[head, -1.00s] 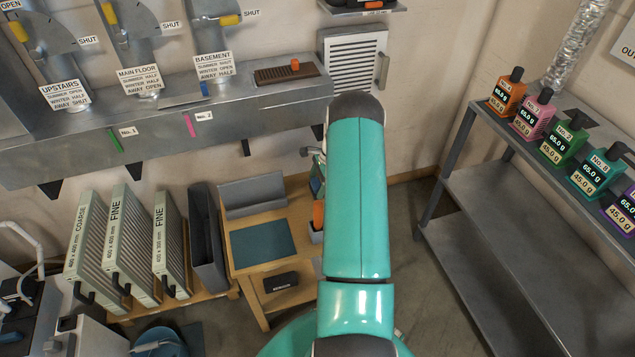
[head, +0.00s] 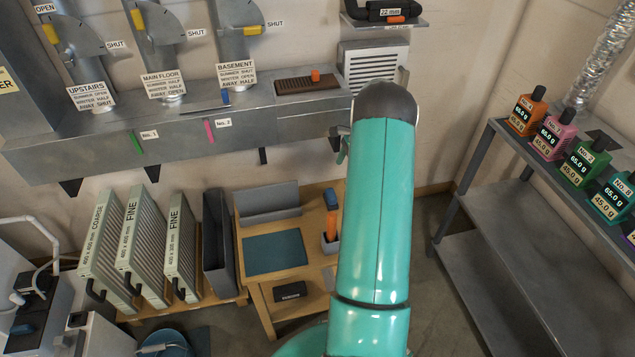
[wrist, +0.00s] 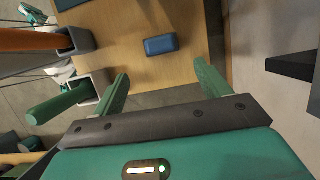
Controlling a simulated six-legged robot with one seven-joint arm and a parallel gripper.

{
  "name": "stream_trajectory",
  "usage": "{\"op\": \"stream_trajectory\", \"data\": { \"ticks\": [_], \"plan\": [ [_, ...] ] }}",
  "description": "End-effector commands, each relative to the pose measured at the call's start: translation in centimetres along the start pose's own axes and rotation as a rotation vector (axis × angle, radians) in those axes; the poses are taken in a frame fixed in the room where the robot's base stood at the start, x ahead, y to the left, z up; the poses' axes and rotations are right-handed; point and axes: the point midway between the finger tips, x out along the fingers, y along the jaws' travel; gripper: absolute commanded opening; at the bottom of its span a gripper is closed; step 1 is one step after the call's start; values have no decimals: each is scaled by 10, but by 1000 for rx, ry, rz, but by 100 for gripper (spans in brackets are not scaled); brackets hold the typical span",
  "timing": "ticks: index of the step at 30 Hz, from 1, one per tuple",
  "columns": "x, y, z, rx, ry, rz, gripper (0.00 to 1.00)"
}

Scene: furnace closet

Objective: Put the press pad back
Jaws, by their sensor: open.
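A small blue block (head: 330,198), which may be the press pad, lies on the wooden bench (head: 254,224) beside my arm. In the wrist view the blue block (wrist: 160,46) lies flat on the wood, beyond and between my fingertips. My gripper (wrist: 162,70) is open with nothing between its green fingers, above the bench and apart from the block. In the head view my arm hides most of the gripper; only a small part shows left of the arm.
An orange handle (head: 331,222) stands in a grey cup (head: 331,243) beside the block. A green handle (wrist: 60,103) stands near my left finger in the wrist view. A dark bracket (wrist: 292,67) juts in at right. A teal mat (head: 275,252) and grey tray (head: 268,201) occupy the bench.

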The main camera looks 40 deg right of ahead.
Motion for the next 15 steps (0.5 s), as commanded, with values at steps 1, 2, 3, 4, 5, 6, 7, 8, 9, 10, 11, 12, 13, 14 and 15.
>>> {"op": "stream_trajectory", "data": {
  "ticks": [1,2,3,4,5,6,7,8,9,10,11,12,13,14,15],
  "plan": [
    [0,0,0,0,0,0,76],
    [-1,0,0,0,0,0,76],
    [-2,0,2,-4,1,-1,76],
    [-3,0,4,-10,3,-1,76],
    [-6,-1,7,-20,5,-3,76],
    [-10,-1,14,-38,9,-4,76],
    [-14,-1,20,-55,14,-5,76],
    [-19,-1,28,-79,19,-7,76],
    [-26,-1,41,-116,27,-9,76],
    [-33,0,51,-145,34,-12,76],
    [-39,1,63,-180,42,-13,76],
    [-49,4,78,-227,54,-16,76],
    [-56,6,91,-264,62,-17,76],
    [-62,8,102,-299,70,-19,76],
    [-70,12,118,-347,80,-21,76]
  ]
}}
